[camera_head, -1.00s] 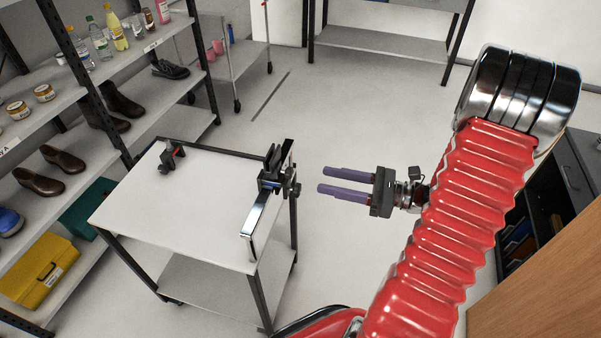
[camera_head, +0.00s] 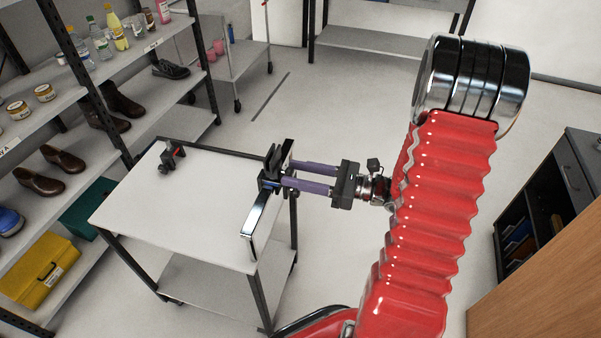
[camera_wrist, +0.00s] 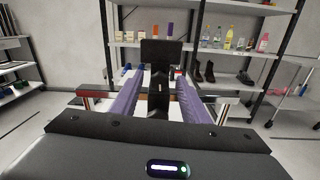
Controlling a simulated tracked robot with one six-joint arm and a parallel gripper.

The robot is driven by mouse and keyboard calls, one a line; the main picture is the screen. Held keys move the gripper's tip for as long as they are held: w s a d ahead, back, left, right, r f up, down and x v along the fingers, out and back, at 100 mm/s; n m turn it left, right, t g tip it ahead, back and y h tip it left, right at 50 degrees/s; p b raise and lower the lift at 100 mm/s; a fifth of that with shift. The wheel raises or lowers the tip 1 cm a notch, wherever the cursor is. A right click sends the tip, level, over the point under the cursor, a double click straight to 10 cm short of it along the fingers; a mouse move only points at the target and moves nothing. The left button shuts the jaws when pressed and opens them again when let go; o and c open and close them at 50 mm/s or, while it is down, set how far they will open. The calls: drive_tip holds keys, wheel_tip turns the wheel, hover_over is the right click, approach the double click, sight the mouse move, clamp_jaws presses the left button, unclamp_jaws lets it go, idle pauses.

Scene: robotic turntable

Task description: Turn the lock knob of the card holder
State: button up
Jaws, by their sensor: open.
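The card holder (camera_head: 272,160) has dark upright plates. It is mounted on a shiny metal rail (camera_head: 258,222) along the right edge of a white table. In the wrist view the card holder (camera_wrist: 160,52) stands straight ahead, and its dark lock knob side (camera_wrist: 158,98) shows between my two purple fingers. My gripper (camera_head: 287,176) is open, with its fingertips beside the holder's right side. In the wrist view the open gripper (camera_wrist: 159,80) has one finger on each side of the knob. In the head view the fingers partly hide the knob. I cannot tell whether they touch it.
The white tabletop (camera_head: 190,205) is mostly clear. A small dark and red device (camera_head: 171,157) sits at its far left corner. A shelf rack with shoes, bottles and a yellow box (camera_head: 42,272) stands left of the table. A dark cabinet (camera_head: 535,215) stands at the right.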

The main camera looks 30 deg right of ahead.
drive_tip(key=shift+c, duration=0.5)
drive_tip(key=c, duration=0.9)
drive_tip(key=shift+d, duration=0.25)
clamp_jaws()
drive_tip(key=shift+a, duration=0.15)
drive_tip(key=shift+a+n, duration=0.1)
drive_tip(key=shift+n, duration=0.3)
drive_tip(key=n, duration=0.5)
drive_tip(key=shift+a+n, duration=0.1)
drive_tip(key=shift+n, duration=1)
idle(3.0)
